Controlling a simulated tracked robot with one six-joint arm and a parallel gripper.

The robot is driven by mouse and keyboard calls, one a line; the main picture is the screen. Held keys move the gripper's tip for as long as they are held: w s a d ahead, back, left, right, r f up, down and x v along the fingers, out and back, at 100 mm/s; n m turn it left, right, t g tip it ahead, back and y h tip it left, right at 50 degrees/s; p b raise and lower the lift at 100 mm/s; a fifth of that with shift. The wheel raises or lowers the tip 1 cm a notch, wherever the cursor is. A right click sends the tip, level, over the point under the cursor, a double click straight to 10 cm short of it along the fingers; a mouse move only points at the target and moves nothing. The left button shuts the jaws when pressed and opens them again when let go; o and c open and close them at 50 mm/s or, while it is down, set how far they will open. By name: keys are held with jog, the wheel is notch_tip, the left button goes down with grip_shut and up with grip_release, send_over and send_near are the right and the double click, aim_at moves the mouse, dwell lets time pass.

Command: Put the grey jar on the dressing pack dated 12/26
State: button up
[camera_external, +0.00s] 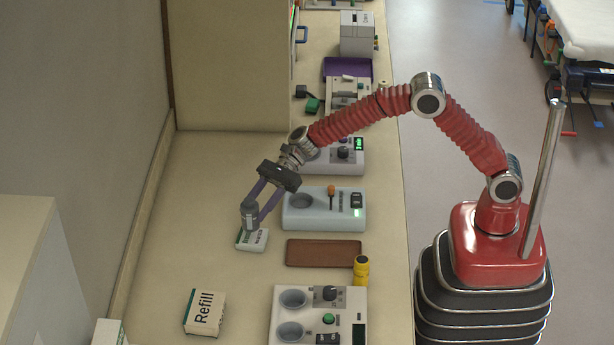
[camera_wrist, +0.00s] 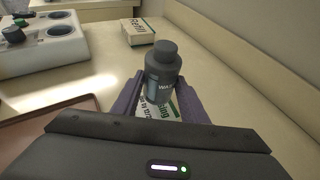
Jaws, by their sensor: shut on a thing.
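The grey jar (camera_external: 250,214) is upright between the fingers of my gripper (camera_external: 256,212), which is shut on it. The jar also shows in the wrist view (camera_wrist: 162,75), with a dark cap and part of a label. A white and green dressing pack (camera_external: 252,242) lies on the counter directly below the jar. I cannot tell whether the jar's base touches the pack. Another pack, marked Refill (camera_external: 205,312), lies nearer the front of the counter.
A brown tray (camera_external: 323,253) and a yellow object (camera_external: 361,269) lie right of the pack. Devices with round wells stand along the counter's right side, one (camera_external: 298,215) behind the tray and one (camera_external: 310,318) in front. The counter's left part is clear.

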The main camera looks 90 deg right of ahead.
jog(key=shift+f, duration=1.7)
jog(key=o, duration=1.1)
jog(key=shift+f, duration=0.1)
jog(key=shift+s+d+r, duration=0.15)
jog(key=shift+d+r, duration=0.1)
jog(key=v, duration=1.1)
jog(key=shift+s, duration=0.15)
jog(key=shift+d, duration=0.1)
